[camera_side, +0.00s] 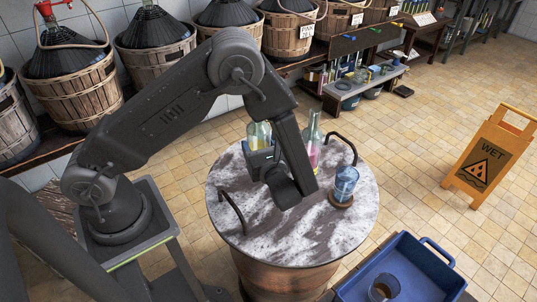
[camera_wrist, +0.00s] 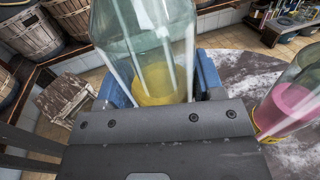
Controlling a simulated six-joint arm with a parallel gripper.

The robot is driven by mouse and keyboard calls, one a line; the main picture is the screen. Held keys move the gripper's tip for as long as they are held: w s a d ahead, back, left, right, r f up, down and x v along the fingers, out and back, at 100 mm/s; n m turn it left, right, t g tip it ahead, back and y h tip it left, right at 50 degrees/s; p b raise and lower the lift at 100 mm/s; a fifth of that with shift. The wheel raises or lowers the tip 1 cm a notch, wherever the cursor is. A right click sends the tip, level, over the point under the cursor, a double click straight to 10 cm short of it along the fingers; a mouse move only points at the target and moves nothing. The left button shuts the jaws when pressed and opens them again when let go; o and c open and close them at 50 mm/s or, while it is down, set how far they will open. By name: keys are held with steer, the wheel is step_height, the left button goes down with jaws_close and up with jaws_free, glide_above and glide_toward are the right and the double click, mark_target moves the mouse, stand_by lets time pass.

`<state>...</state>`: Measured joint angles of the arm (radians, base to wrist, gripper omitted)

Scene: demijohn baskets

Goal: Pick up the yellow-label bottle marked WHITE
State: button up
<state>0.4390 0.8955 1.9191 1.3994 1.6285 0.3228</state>
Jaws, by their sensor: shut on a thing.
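A clear glass bottle with yellow liquid (camera_side: 259,135) is in my gripper (camera_side: 262,158), over the left part of the round marble table top (camera_side: 235,225). In the wrist view the bottle (camera_wrist: 145,45) is between the blue jaw pads of my gripper (camera_wrist: 163,88), which are shut on it. Its base is hidden, so I cannot tell if it touches the table. A second bottle with pink liquid (camera_side: 313,148) stands to the right; it also shows in the wrist view (camera_wrist: 290,100), with a yellow edge low on it. No label wording is readable.
Dark curved handles (camera_side: 231,208) rise from the table top.

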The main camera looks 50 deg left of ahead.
steer(key=s+a+r, duration=0.3)
steer(key=a+r, duration=0.1)
steer(key=a, duration=0.2)
steer(key=shift+s+a+r, duration=0.2)
steer(key=shift+a+r, duration=0.05)
steer(key=shift+a, duration=0.1)
stand_by(0.4)
